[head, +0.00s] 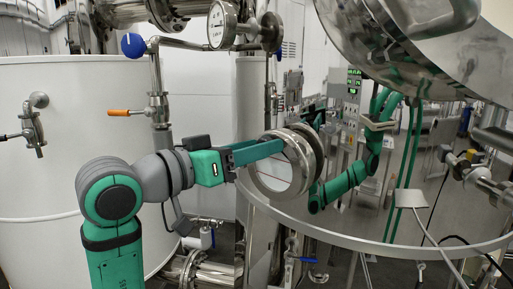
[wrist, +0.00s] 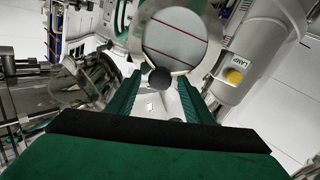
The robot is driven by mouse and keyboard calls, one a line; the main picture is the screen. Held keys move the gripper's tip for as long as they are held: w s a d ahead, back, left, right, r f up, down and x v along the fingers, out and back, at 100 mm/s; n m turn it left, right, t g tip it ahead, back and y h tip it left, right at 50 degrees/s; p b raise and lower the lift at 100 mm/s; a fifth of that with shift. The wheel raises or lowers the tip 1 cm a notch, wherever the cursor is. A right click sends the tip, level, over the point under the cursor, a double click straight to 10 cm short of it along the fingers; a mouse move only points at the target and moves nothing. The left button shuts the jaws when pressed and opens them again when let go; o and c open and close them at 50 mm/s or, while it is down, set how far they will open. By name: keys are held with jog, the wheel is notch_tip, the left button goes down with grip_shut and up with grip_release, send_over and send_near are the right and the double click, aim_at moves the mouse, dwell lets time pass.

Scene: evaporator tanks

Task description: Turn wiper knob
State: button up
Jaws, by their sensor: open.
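In the wrist view a round sight glass (wrist: 175,42) in a metal ring, with red lines across it, stands ahead of my gripper. A dark round knob (wrist: 160,78), which looks like the wiper knob, sits at the ring's lower edge. My gripper (wrist: 159,82) is open, and the knob shows in the gap between its two green fingers. I cannot tell whether they touch it. In the head view my gripper (head: 283,147) reaches the ring of the sight glass (head: 272,178). The knob is hidden there behind the fingers.
A lamp housing with a yellow button (wrist: 235,76) is close to the right in the wrist view. The shiny tank (head: 435,150) mirrors my arm. A gauge (head: 222,24), a blue knob (head: 133,44) and an orange valve handle (head: 120,112) are near the white tank (head: 60,190).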

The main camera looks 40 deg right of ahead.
jog(key=shift+d, duration=0.1)
jog(key=shift+c, duration=0.6)
jog(key=c, duration=0.9)
jog(key=m, duration=0.7)
jog(key=m+t+y, duration=0.1)
jog(key=m, duration=0.6)
jog(key=m+t, duration=0.1)
jog(key=m, duration=0.6)
jog(key=shift+s+d+f+y, duration=0.1)
jog(key=shift+s+f+y, duration=0.1)
jog(key=shift+s+y, duration=0.1)
